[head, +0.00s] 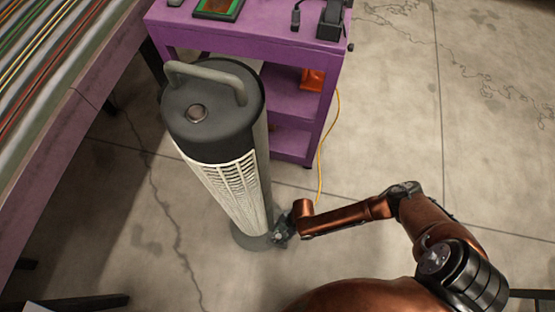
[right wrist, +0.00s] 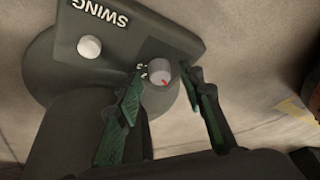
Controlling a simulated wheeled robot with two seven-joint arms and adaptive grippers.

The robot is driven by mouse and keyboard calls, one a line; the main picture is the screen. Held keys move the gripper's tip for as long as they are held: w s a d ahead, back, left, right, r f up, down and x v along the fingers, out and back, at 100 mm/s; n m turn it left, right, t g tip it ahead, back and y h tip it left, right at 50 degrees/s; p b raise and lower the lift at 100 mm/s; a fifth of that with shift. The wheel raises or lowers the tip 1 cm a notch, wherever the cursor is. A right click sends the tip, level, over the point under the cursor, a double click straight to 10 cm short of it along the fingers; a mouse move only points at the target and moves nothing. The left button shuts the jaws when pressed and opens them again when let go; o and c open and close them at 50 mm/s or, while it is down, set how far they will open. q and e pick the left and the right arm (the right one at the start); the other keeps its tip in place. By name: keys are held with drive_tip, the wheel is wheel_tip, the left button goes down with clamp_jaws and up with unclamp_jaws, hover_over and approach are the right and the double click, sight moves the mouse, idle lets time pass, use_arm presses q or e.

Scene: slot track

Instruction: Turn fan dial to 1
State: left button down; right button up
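The tower fan (head: 235,190) stands upright on the floor, with a dark top, a carry handle and a pale grille. My right gripper (head: 281,237) is low at the right side of the fan, by its base. My right gripper also shows there (right wrist: 163,75), open, with one finger on each side of the dial. I cannot tell whether either finger touches it. The left finger partly hides the numbers by the dial. My left gripper is not in view.
A white round knob (right wrist: 89,47) sits below the SWING label on the same panel. A purple cart (head: 285,45) with shelves stands behind the fan, with a yellow cable beside it. A purple-edged table (head: 60,150) is at the left. The floor at right is clear.

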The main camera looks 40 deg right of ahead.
drive_tip(key=shift+a+f, duration=0.1)
drive_tip(key=shift+f, duration=0.05)
drive_tip(key=shift+c, duration=0.4)
clamp_jaws()
drive_tip(key=shift+w, duration=0.1)
